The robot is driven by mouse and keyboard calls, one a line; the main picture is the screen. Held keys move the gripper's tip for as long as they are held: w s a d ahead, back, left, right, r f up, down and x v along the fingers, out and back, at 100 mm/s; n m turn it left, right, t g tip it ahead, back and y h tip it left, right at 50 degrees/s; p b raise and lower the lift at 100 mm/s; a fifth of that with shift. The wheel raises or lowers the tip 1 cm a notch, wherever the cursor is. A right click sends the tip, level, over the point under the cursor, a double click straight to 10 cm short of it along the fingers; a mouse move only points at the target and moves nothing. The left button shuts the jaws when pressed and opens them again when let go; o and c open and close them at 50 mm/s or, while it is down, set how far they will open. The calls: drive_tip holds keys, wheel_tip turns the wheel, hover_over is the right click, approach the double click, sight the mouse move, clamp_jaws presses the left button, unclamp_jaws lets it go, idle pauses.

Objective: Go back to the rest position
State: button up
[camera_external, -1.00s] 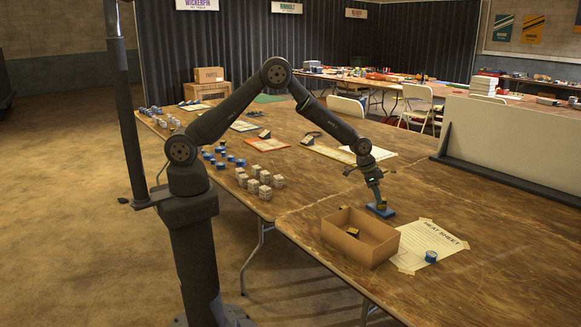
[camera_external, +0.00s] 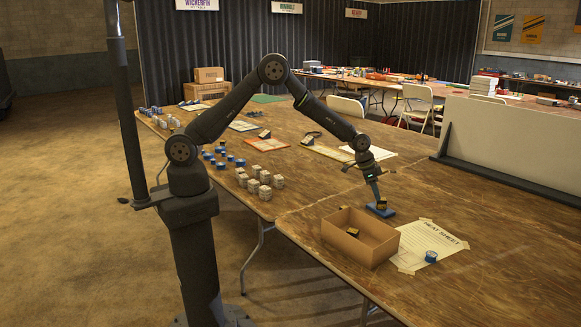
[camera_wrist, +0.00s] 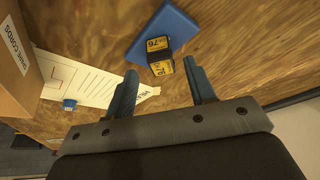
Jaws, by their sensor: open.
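My gripper (camera_external: 378,189) is open and empty, raised just above a small black and yellow block. It also shows in the wrist view (camera_wrist: 164,88), with its two fingers spread apart. The block (camera_wrist: 160,55) carries printed numbers and rests on a blue pad (camera_wrist: 172,27), beyond the fingertips. In the external view the block (camera_external: 382,204) stands on the blue pad (camera_external: 388,212) at the back right of the cardboard box.
The open cardboard box (camera_external: 368,257) holds a dark block (camera_external: 352,231). A heat sheet (camera_external: 418,250) with a blue round item (camera_external: 431,256) lies right of it. Several white blocks (camera_external: 265,192) stand left. A low white barrier (camera_external: 510,140) stands behind.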

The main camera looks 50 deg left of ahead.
drive_tip(key=x, duration=0.4)
drive_tip(key=shift+f, duration=0.35)
wheel_tip(320, 180, up, 5)
drive_tip(key=shift+s+d+f, duration=0.1)
drive_tip(key=shift+d, duration=0.05)
drive_tip(key=s+d+r, duration=0.5)
drive_tip(key=s+r, duration=0.2)
drive_tip(key=s, duration=0.4)
drive_tip(key=s+d+f+m+g+h, duration=0.1)
drive_tip(key=s+d+m, duration=0.7)
drive_tip(key=s+d, duration=2.2)
drive_tip(key=shift+s+d+f+m+g, duration=0.2)
drive_tip(key=shift+s+f+m+g, duration=0.1)
drive_tip(key=shift+s+f+g, duration=0.55)
drive_tip(key=shift+o, duration=0.4)
drive_tip(key=shift+w+r, duration=0.15)
drive_tip(key=shift+r, duration=0.05)
